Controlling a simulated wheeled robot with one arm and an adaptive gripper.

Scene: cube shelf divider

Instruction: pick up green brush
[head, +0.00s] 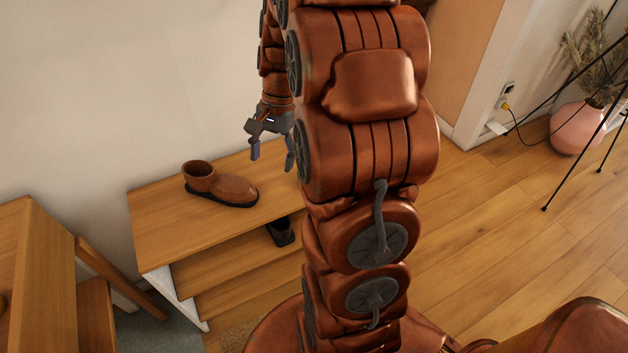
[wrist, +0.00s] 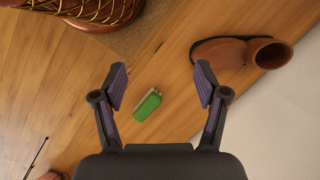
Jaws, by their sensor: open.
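The green brush (wrist: 148,105) lies on the wooden shelf top, its green back up and pale bristles along one edge. In the wrist view it sits between and beyond the fingertips of my gripper (wrist: 160,85), slightly left of centre. The gripper is open and empty, with clear space between it and the brush. In the head view my gripper (head: 271,155) hangs above the right part of the shelf top. The brush is hidden there behind my arm.
A brown ankle boot (head: 221,185) stands on the shelf top (head: 165,225), left of my gripper; it also shows in the wrist view (wrist: 240,52). A dark shoe (head: 281,232) is on a lower shelf. The wall is close behind. A wooden table (head: 40,260) stands at left.

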